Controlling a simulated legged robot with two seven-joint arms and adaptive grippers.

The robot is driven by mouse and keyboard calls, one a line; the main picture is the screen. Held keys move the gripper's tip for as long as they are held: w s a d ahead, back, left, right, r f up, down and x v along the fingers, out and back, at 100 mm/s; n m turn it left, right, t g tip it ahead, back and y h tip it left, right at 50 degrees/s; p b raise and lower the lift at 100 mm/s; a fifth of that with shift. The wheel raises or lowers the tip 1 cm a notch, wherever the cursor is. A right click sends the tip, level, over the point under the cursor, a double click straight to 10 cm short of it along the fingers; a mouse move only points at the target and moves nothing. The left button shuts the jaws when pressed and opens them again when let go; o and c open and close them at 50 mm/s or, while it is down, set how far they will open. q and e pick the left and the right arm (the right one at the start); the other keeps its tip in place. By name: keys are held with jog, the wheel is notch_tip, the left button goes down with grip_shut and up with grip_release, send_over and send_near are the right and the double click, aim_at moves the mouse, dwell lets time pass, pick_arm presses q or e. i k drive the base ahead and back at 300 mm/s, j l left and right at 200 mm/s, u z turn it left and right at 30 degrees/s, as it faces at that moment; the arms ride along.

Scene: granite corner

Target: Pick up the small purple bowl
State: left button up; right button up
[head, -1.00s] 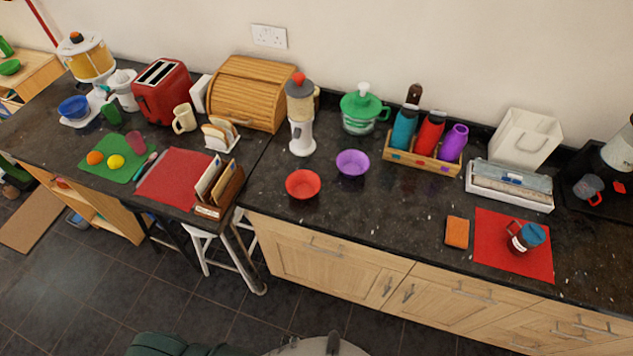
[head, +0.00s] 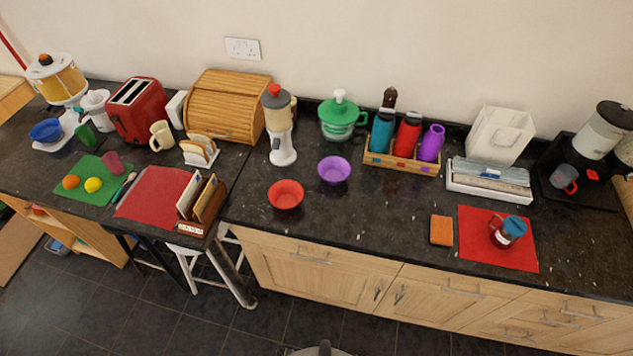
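The small purple bowl (head: 334,170) stands upright on the dark granite counter, near the middle of the head view, and looks empty. A red bowl (head: 286,195) of similar size stands in front of it to the left, apart from it. Neither of my grippers shows in the head view. Only a small grey part of my own body shows at the bottom edge. Nothing touches or covers the purple bowl.
A white grinder (head: 281,125) stands left of the purple bowl, a green-lidded jar (head: 340,118) behind it. A wooden crate (head: 401,166) with several bottles is to the right. A letter rack (head: 202,200) is at left. Counter right of the bowl, before the sponge (head: 441,230), is clear.

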aim_at(334, 170)
jog(key=j+z, duration=0.3)
jog(key=z, duration=0.15)
jog(key=j+z, duration=0.3)
jog(key=z, duration=0.15)
jog(key=k+j+z, duration=0.15)
jog(key=z, duration=0.3)
jog(key=j, duration=0.1)
